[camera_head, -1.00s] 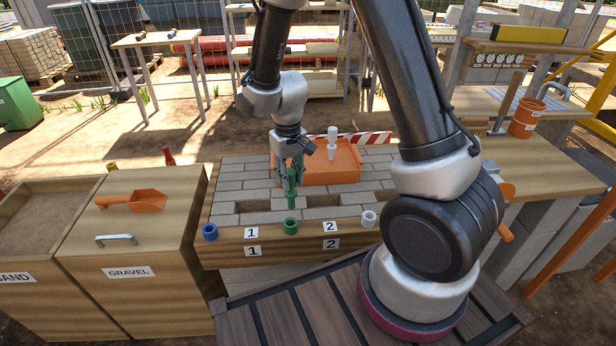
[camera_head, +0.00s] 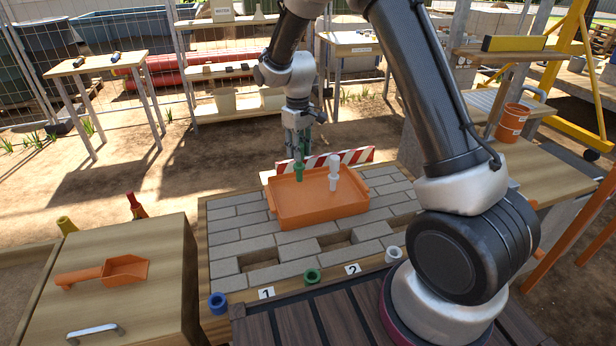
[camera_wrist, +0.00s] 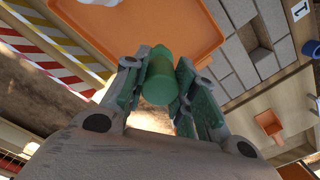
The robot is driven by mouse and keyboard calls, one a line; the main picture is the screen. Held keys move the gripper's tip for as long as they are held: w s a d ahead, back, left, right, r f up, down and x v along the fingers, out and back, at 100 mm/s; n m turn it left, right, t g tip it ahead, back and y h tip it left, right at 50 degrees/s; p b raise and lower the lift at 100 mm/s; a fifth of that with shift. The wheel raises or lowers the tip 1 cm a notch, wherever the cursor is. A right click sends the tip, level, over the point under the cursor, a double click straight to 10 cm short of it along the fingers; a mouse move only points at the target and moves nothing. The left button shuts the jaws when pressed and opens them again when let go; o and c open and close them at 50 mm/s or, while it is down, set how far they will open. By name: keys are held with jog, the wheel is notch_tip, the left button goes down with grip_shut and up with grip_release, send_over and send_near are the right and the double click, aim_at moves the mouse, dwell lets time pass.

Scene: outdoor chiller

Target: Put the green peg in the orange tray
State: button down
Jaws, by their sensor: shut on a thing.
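My gripper (camera_head: 297,158) is shut on the green peg (camera_head: 298,172). It holds the peg upright at the far rim of the orange tray (camera_head: 300,214), and the peg's lower end shows against the tray. I cannot tell its exact height above the tray floor. In the wrist view the green peg (camera_wrist: 162,78) sits between both fingers (camera_wrist: 162,85), with the orange tray (camera_wrist: 190,30) beyond it. A white peg (camera_head: 334,172) stands upright in the tray's right part.
The tray rests on a brick-topped bench (camera_head: 232,238) with sunken slots. Blue (camera_head: 218,303), green (camera_head: 312,276) and white (camera_head: 393,254) ring-shaped holders line its front edge. A red-white striped barrier (camera_head: 350,158) stands behind the tray. An orange scoop (camera_head: 110,271) lies at left.

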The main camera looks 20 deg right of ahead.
aim_at(299, 166)
notch_tip(299, 166, down, 6)
jog(key=shift+f, duration=0.4)
jog(key=c, duration=1.1)
grip_release()
jog(key=shift+c, duration=0.2)
